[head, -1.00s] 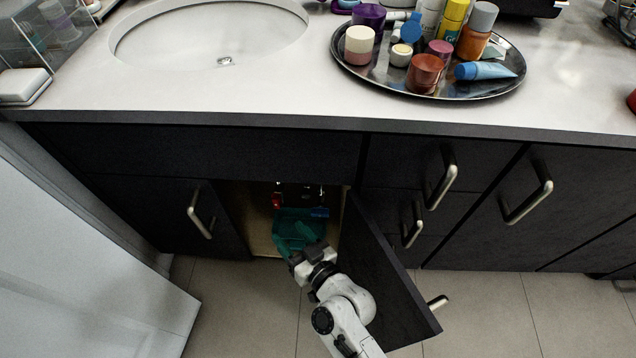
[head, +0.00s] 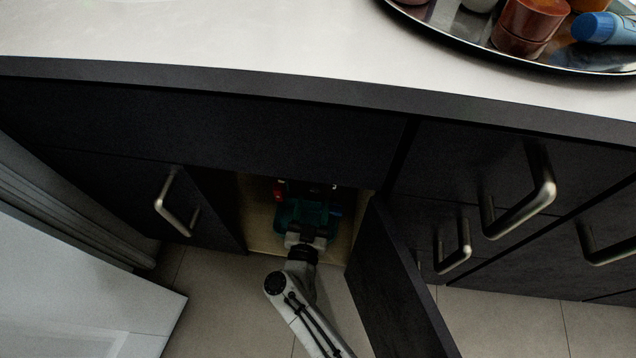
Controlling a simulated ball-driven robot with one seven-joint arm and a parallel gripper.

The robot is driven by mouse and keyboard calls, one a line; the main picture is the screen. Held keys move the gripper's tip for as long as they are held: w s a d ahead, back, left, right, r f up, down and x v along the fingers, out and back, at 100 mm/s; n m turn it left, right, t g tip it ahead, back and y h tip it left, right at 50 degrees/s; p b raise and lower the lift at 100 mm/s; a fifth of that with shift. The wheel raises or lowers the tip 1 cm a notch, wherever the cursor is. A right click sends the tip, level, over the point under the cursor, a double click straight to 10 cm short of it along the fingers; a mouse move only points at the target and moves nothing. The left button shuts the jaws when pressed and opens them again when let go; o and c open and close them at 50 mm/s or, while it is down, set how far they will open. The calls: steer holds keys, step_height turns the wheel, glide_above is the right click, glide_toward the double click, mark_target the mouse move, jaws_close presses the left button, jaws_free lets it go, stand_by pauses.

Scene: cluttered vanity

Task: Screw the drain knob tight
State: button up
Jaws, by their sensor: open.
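The drain knob cannot be made out for certain; a small red part (head: 279,191) shows inside the open cabinet, in shadow. A teal-green object (head: 308,213), perhaps a bucket or machine body, stands below and beside it on the cabinet floor. My gripper (head: 303,236) reaches into the cabinet opening, right in front of the teal object.
The cabinet door (head: 400,285) stands open to the right of my arm. The closed left door (head: 130,200) has a metal handle (head: 176,205). The countertop (head: 200,40) overhangs above, with a tray (head: 480,45) of toiletries. Tiled floor (head: 225,300) lies free left of my arm.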

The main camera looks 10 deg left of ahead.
mark_target(315, 192)
steer(key=w+b, duration=0.3)
steer(key=w, duration=0.4)
steer(key=shift+w+d, duration=0.1)
steer(key=c, duration=1)
